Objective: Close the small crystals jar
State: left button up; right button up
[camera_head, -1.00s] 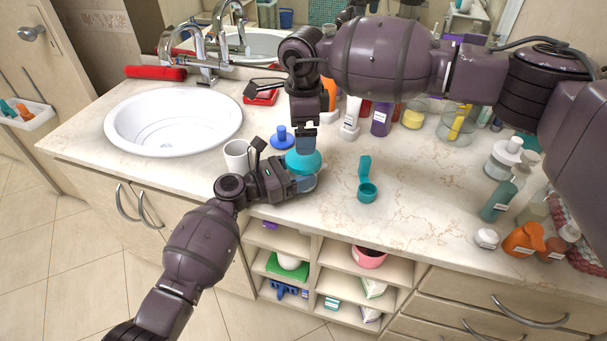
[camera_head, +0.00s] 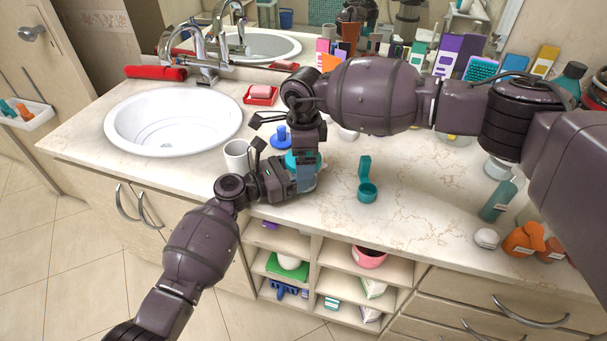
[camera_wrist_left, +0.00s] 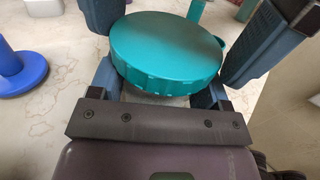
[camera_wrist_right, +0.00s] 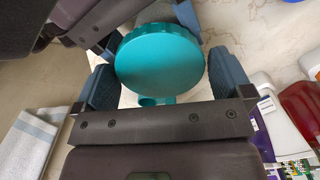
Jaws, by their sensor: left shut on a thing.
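A round jar with a ribbed teal lid (camera_head: 291,160) stands near the counter's front edge. The lid sits on top of it, and also shows in the left wrist view (camera_wrist_left: 165,45) and the right wrist view (camera_wrist_right: 160,60). My left gripper (camera_head: 300,180) is shut on the jar below the lid. My right gripper (camera_head: 306,150) is above the jar, pointing down. Its fingers stand on both sides of the lid with small gaps, open. The jar body is mostly hidden by the grippers. Whether the lid is tightened cannot be seen.
A small teal container with its flip lid up (camera_head: 367,192) stands to the right. A white cup (camera_head: 237,156) and a blue stand (camera_head: 281,140) are close to the left. The sink (camera_head: 172,117) is farther left. Bottles crowd the right end.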

jog(key=c, duration=0.7)
jog(key=o, duration=0.8)
jog(key=shift+r, duration=0.1)
notch_tip(320, 180, up, 12)
jog(key=shift+f, duration=0.1)
pick_arm(q)
jog(key=o, duration=1.8)
jog(key=shift+a, duration=0.1)
